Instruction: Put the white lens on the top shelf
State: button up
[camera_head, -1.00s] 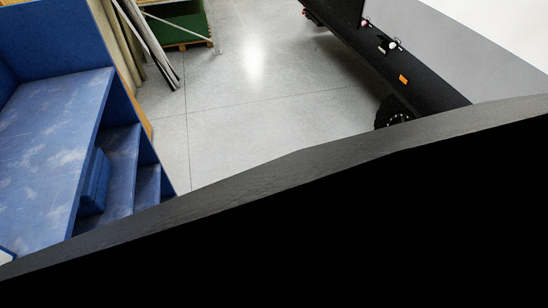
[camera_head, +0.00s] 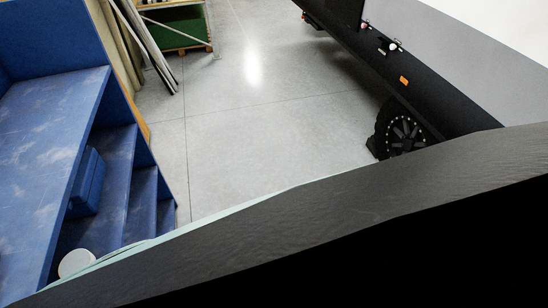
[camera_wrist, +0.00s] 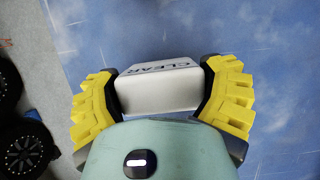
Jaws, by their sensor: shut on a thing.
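The white lens (camera_wrist: 158,92) is a pale block with the word CLEAR on its upper face. My gripper (camera_wrist: 160,78) is shut on it, with one yellow-padded finger at each side. Behind it in the wrist view is a worn blue surface (camera_wrist: 275,70), which looks like the shelf unit. I cannot tell the height of the lens above it. In the head view the blue top shelf (camera_head: 40,130) is at the left and its visible part is bare. My gripper and the lens do not show in that view.
Lower blue steps (camera_head: 118,180) lie beside the top shelf, with a blue box (camera_head: 86,183) on them. A black chassis with a wheel (camera_head: 405,135) and an orange lamp (camera_head: 404,81) stands at the right. Grey floor (camera_head: 250,130) lies free between. My dark body part covers the bottom.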

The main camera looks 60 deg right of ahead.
jog(key=shift+f, duration=0.35)
jog(key=shift+f, duration=0.15)
jog(key=o, duration=1.1)
jog(key=shift+r, duration=0.25)
jog(key=shift+b+v, duration=1.25)
jog(key=shift+v, duration=1.4)
jog(key=p+v, duration=0.1)
jog(key=v, duration=0.5)
jog(key=shift+w+r, duration=0.15)
jog(key=shift+r, duration=0.15)
